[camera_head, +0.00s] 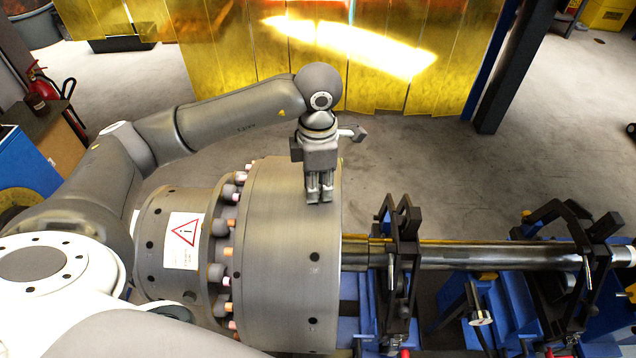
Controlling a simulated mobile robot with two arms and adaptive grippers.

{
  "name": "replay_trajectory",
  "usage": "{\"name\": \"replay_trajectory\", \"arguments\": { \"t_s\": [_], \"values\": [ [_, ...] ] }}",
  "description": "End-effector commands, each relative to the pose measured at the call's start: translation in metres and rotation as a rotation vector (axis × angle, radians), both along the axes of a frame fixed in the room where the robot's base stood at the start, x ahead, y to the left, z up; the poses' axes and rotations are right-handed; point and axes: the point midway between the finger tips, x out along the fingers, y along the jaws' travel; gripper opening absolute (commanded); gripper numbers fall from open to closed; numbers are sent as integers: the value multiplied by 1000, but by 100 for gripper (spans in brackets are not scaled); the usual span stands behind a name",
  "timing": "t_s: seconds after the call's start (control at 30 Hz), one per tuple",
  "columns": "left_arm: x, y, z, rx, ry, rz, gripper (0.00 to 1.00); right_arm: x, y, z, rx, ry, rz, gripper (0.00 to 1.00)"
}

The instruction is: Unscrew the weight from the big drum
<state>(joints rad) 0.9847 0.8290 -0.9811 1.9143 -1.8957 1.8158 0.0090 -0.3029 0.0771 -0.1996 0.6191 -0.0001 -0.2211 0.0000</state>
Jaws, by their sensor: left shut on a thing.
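The big drum (285,265) is a wide grey metal cylinder in the middle of the head view, with a few small dark holes in its side. My left gripper (319,198) points down at the top of the drum, near its right edge. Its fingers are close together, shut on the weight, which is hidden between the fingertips. I cannot tell how far the weight sits in the drum. My right gripper is not in view.
A smaller drum section (160,240) with a warning label (184,240) joins the big drum on the left, with several bolts between them. A shaft (480,255) runs right through black clamp frames (402,250). Yellow curtains (300,60) hang behind, with open floor before them.

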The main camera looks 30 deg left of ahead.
Motion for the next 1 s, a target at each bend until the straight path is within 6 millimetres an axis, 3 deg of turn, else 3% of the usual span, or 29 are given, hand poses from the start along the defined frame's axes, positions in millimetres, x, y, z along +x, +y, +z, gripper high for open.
{"name": "replay_trajectory", "arguments": {
  "t_s": [1.0],
  "values": [
    [0, 0, 2, -1, 1, 1126, 1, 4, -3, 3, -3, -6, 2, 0]
  ]
}}
